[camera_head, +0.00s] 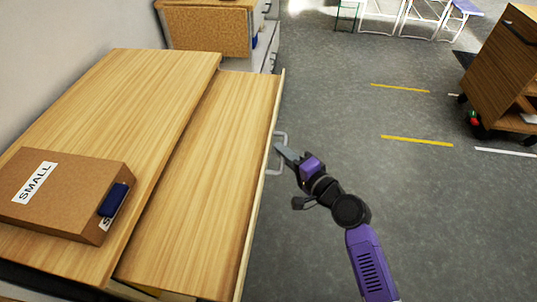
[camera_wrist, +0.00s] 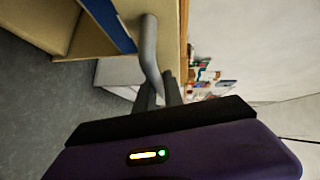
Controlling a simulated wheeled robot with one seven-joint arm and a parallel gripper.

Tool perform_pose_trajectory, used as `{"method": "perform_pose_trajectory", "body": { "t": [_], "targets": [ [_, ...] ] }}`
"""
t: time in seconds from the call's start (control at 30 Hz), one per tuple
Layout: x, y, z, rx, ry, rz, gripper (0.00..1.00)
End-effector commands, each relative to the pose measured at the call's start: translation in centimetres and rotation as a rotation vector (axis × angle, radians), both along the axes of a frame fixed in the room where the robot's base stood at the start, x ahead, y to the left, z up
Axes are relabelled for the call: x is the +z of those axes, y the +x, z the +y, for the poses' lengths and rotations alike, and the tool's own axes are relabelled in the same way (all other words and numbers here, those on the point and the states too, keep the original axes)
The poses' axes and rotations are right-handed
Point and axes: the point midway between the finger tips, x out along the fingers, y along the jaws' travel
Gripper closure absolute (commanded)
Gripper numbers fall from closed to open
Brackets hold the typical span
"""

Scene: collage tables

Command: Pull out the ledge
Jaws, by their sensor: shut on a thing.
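The ledge (camera_head: 205,165) is a light wooden board that sticks out to the right from under the wooden table top (camera_head: 130,85). Its right edge carries a grey bar handle (camera_head: 281,150). My gripper (camera_head: 281,152) is at this handle, with its fingers shut on it. In the wrist view the grey handle (camera_wrist: 149,45) runs down to my two dark fingers (camera_wrist: 160,93). The exact grip on the bar is partly hidden by the fingers.
A brown box (camera_head: 70,180) labelled SMALL, with a dark blue item (camera_head: 113,200) at its side, lies on the table top. A wooden cabinet (camera_head: 505,75) stands at the far right. Grey floor (camera_head: 330,120) with yellow lines is clear right of the ledge.

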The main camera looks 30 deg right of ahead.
Motion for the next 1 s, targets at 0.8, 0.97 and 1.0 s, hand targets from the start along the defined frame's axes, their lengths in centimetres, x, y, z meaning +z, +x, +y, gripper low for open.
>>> {"method": "perform_pose_trajectory", "body": {
  "t": [0.8,0.97,1.0],
  "targets": [
    [-0.1,-2.4,-3.3,0.001,0.0,0.002,0.74],
    [-0.1,-2.4,-3.2,0.001,0.0,0.001,0.66],
    [-0.1,-2.4,-3.2,0.001,0.0,0.001,0.66]
  ]
}}
